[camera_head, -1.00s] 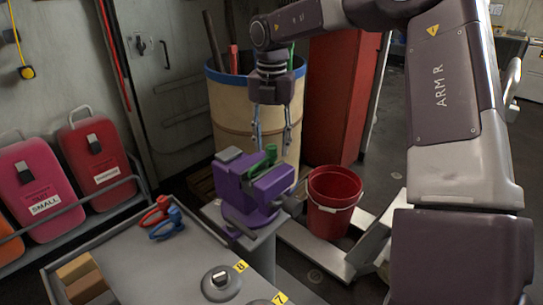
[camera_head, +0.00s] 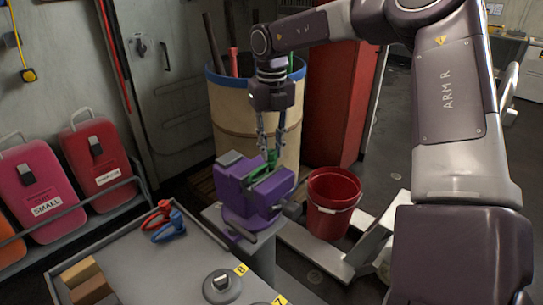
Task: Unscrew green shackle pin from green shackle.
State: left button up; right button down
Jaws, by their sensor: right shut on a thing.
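The green shackle (camera_head: 257,171) sits in the jaws of a purple bench vise (camera_head: 246,196). The green shackle pin (camera_head: 272,158) stands up at its right end. My right gripper (camera_head: 271,152) comes down from above, its fingertips shut on the green shackle pin. The fingers partly cover the pin, and the vise jaws hide the lower part of the shackle. I cannot tell how far the pin is threaded in. My left gripper is not in view.
A tan barrel (camera_head: 230,116) with a blue rim stands close behind the vise, and a red bucket (camera_head: 331,204) is to its right. A grey workbench (camera_head: 150,265) in front holds red pliers (camera_head: 157,213) and blue pliers (camera_head: 170,229).

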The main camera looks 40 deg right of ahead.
aim_at(271, 152)
jog(key=shift+n, duration=1.2)
jog(key=shift+r, duration=0.2)
notch_tip(271, 152, up, 10)
jog(key=p, duration=0.7)
dwell(0.7)
